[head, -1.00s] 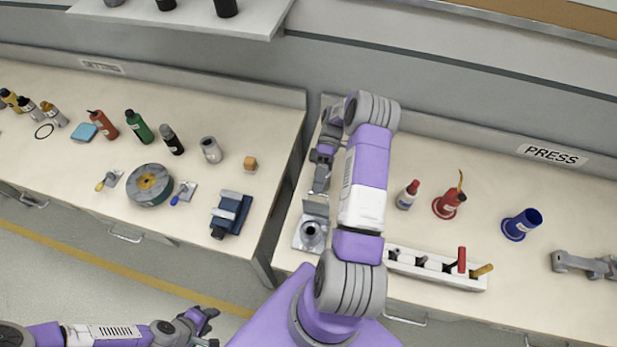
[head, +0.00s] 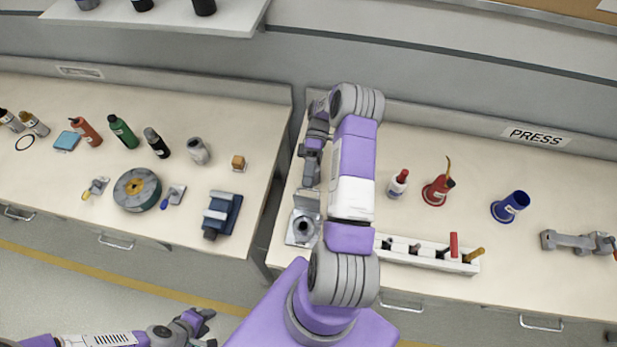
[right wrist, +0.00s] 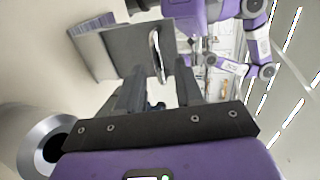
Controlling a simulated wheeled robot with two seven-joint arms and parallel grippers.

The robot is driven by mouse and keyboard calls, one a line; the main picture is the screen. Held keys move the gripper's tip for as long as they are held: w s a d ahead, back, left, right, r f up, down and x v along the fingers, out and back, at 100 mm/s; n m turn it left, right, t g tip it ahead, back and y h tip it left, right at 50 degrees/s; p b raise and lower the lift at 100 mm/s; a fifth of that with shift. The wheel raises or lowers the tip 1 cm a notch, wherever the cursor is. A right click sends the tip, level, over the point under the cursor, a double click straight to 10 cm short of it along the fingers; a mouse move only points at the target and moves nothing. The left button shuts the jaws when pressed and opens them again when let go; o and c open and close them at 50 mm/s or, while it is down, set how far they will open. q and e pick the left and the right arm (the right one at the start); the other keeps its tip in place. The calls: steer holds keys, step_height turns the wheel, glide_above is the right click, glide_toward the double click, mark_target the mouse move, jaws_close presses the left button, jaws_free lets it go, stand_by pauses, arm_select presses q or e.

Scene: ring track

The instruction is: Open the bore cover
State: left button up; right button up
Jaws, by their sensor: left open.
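The grey bore fixture (head: 302,230) sits at the left end of the right bench, its round dark bore facing up and uncovered. The bore cover, a flat grey plate (head: 307,201), stands raised at the fixture's far side. In the right wrist view the bore's round rim (right wrist: 62,128) is at lower left, and a grey plate (right wrist: 115,50) with a pale bar handle (right wrist: 156,55) is ahead. My right gripper (head: 311,180) is just beyond the plate, its fingers (right wrist: 158,90) apart with nothing clearly held. My left gripper (head: 208,328) is open and empty above the floor, low in the head view.
A white rack (head: 425,252) with tools lies right of the fixture. A red-capped bottle (head: 398,185), a red can (head: 437,190) and a blue cup (head: 510,207) stand behind it. A gap separates the benches. A blue vise (head: 222,214) is on the left bench.

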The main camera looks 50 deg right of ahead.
step_height(320, 180, up, 10)
stand_by(0.4)
steer(key=shift+p, duration=0.3)
